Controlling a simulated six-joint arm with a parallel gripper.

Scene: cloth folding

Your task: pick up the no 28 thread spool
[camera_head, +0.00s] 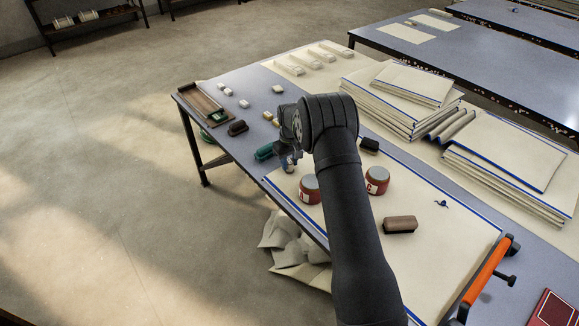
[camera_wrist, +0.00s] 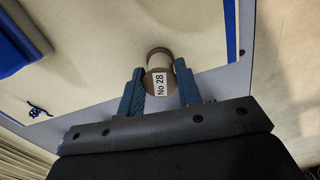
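The No 28 thread spool (camera_wrist: 158,83) is a small tan and cream cylinder, with its white label facing the wrist camera. It stands between the two blue fingers of my gripper (camera_wrist: 160,72), with little or no gap on either side. I cannot tell whether the fingers press on it. Whether the spool rests on the cloth or is lifted is unclear.
A brown block (camera_head: 400,224) and an orange-handled tool (camera_head: 489,267) lie farther right. A green object (camera_head: 264,152) and a dark one (camera_head: 238,128) are to the left. Folded cloth stacks (camera_head: 385,105) stand behind.

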